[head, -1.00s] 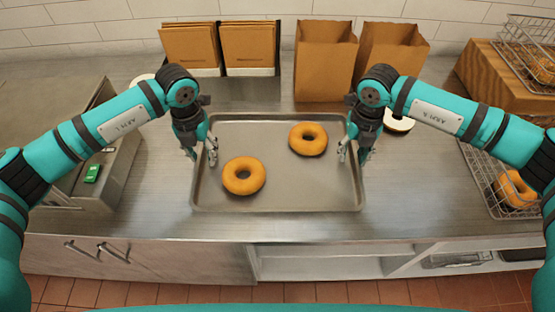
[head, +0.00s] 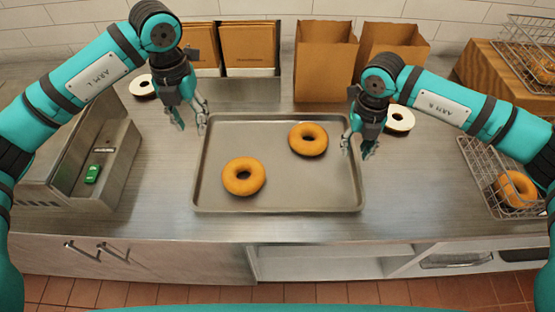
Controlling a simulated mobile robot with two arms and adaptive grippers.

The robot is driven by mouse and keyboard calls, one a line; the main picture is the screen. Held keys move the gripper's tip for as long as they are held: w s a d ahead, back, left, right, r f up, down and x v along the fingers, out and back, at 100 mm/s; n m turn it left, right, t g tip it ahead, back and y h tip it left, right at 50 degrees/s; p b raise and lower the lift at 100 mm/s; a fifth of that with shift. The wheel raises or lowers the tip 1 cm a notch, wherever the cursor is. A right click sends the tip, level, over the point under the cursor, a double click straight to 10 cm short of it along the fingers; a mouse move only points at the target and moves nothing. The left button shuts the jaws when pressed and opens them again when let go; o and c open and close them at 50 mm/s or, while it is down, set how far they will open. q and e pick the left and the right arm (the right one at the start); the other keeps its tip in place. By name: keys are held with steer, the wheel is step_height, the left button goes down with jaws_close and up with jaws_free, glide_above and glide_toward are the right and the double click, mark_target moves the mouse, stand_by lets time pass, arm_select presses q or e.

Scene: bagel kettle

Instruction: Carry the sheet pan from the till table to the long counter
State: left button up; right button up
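The grey sheet pan (head: 275,198) lies flat on the steel counter (head: 220,228) in the middle of the head view. Two golden bagels lie in it, one left of centre (head: 243,177) and one at the back right (head: 308,139). My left gripper (head: 190,122) is open and empty, above and just outside the pan's back left corner. My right gripper (head: 356,148) is open, with its fingers at the pan's right rim. I cannot tell whether they touch the rim.
Brown paper bags (head: 324,62) and a holder of brown packets (head: 250,88) stand behind the pan. An open metal drawer box (head: 105,165) is at left. A wire basket (head: 510,180) with a bagel is at right. White-topped round items lie behind each gripper.

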step_height(320, 180, up, 9)
steer(key=shift+r, duration=0.2)
stand_by(0.6)
